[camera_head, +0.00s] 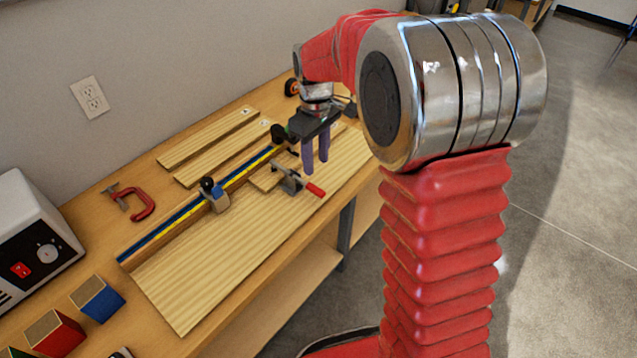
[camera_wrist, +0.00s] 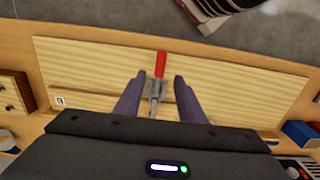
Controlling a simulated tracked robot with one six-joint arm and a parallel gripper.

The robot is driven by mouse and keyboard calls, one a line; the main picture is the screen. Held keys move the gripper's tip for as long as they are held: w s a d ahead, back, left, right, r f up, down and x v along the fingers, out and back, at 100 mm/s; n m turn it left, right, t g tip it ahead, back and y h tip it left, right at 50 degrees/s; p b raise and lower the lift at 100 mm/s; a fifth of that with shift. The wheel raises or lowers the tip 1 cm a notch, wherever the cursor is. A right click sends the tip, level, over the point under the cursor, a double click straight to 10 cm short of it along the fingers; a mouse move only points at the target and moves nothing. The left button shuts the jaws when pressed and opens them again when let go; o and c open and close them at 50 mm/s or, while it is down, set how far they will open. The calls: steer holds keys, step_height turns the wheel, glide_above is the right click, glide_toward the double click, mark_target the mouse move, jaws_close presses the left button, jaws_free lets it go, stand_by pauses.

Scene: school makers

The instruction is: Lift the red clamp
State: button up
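A red C-clamp (camera_head: 148,205) lies on the workbench at the left in the head view, beside the wall. A grey toggle clamp (camera_head: 287,178) with a red handle sits on the wide wooden board, near its right end. My gripper (camera_head: 316,164) hangs above the board close to this toggle clamp, with its purple fingers apart and nothing held. In the wrist view the toggle clamp (camera_wrist: 155,90) shows between the two open fingers, its red handle pointing away. My gripper (camera_wrist: 160,92) seems to be above it, not touching. The C-clamp is not seen in the wrist view.
The wide board (camera_head: 200,290) carries a blue and yellow fence (camera_head: 170,230) with a stop block (camera_head: 216,197). Loose planks (camera_head: 208,137) lie behind it. Coloured blocks (camera_head: 97,298) and a white power box (camera_head: 30,240) stand at the left. A wall rises behind the bench.

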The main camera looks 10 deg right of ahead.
mark_target(318, 188)
step_height(318, 188, down, 10)
steer(key=shift+r, duration=0.25)
stand_by(0.3)
steer(key=c, duration=0.9)
jaws_close()
steer(key=shift+d, duration=0.2)
steer(key=shift+r, duration=0.1)
